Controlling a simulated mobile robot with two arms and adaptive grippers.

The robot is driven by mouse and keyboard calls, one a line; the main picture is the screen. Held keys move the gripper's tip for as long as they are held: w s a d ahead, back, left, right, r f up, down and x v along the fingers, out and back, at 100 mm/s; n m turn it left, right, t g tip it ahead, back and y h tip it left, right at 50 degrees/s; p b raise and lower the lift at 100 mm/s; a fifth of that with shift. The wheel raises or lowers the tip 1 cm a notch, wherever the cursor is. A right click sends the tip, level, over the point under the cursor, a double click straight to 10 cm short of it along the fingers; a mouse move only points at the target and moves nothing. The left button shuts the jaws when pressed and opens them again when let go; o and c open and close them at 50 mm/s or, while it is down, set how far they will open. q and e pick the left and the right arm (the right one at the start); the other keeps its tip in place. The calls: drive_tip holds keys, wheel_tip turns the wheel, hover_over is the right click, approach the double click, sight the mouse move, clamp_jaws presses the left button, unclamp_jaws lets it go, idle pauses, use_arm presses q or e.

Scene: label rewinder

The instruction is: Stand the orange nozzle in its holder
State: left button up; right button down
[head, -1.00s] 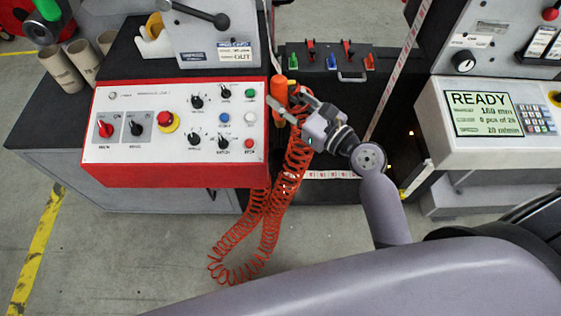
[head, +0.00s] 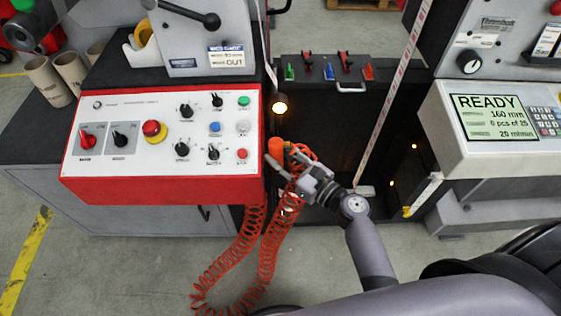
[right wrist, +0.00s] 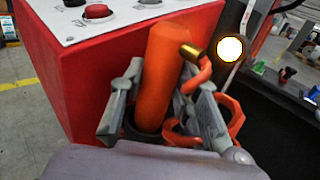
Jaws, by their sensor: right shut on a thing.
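The orange nozzle (head: 276,146) stands roughly upright just off the right side of the red-framed control panel. My right gripper (head: 287,161) is shut on it. In the right wrist view the nozzle (right wrist: 161,82) is an orange cylinder between the two grey fingers, with a brass tip at its upper right. Its lower end meets a dark, cup-like rim (right wrist: 136,132), which may be the holder; I cannot tell whether the nozzle is seated in it. An orange coiled hose (head: 267,240) hangs below the gripper. My left gripper is not in view.
The control panel (head: 160,187) stands close on the left. A lit round lamp (head: 280,104) is just behind the nozzle. A dark box with colored levers (head: 338,113) lies behind, and a pale strip of labels (head: 390,115) slants on the right. The READY display (head: 495,116) is far right.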

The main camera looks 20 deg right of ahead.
drive_tip(key=shift+f, duration=0.6)
drive_tip(key=c, duration=1.5)
unclamp_jaws()
drive_tip(key=shift+f, duration=0.2)
drive_tip(key=shift+r, duration=0.1)
